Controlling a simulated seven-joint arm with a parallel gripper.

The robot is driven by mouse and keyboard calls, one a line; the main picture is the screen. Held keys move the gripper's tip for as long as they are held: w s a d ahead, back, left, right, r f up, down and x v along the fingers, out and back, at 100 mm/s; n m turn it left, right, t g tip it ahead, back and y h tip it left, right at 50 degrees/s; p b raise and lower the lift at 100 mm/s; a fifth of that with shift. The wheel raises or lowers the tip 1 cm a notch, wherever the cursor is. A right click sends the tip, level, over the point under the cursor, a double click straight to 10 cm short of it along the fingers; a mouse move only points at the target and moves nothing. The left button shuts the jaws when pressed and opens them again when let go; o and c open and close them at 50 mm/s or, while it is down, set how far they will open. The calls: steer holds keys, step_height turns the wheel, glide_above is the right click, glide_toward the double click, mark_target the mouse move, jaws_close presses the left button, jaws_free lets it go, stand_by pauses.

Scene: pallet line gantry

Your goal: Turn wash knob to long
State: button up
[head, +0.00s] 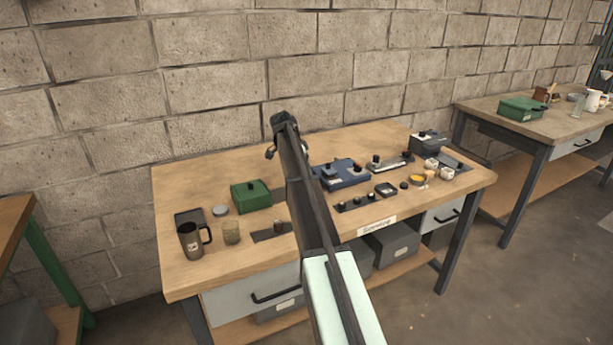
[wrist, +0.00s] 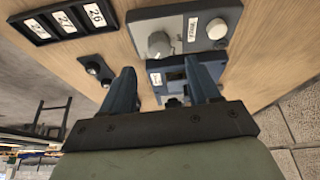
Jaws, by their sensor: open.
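The pale knob shows just beyond the gap between the fingertips, with no visible contact.
A blue box (wrist: 157,78) shows between the fingers. A dark number frame (wrist: 68,22) lies at upper left. In the head view the wooden bench (head: 205,275) holds a green box (head: 251,195), a dark mug (head: 191,240), a blue control box (head: 350,180) and several small panels.

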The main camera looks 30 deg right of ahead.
steer(key=v, duration=0.8)
